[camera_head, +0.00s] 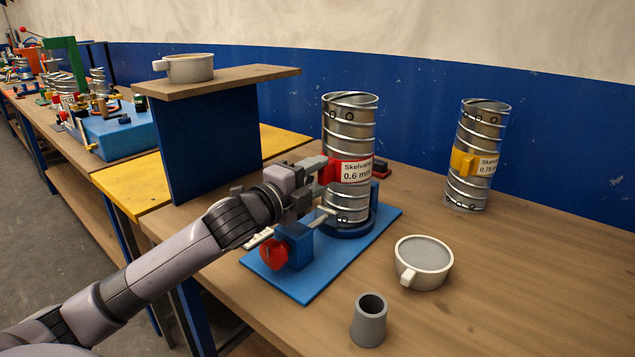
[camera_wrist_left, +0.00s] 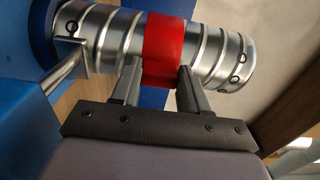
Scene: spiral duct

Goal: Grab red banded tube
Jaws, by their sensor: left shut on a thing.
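The red banded tube (camera_head: 349,130) is a silver spiral duct with a red band and a label reading 0.6 mm. It stands upright in a dark blue ring on a blue base plate (camera_head: 306,290). My left gripper (camera_head: 322,172) is at the tube's left side, at the height of the red band. In the left wrist view, the two fingers of the gripper (camera_wrist_left: 157,88) are at the red band of the tube (camera_wrist_left: 165,45), shut on it. The far side of the band is hidden. My right gripper is not in view.
A yellow banded tube (camera_head: 484,125) stands at the back right. A white cup (camera_head: 423,262) and a grey tapered cup (camera_head: 369,322) stand right of the plate. A red-knobbed clamp (camera_head: 277,252) sits on the plate. A raised shelf (camera_head: 225,82) with a pan (camera_head: 190,68) is at left.

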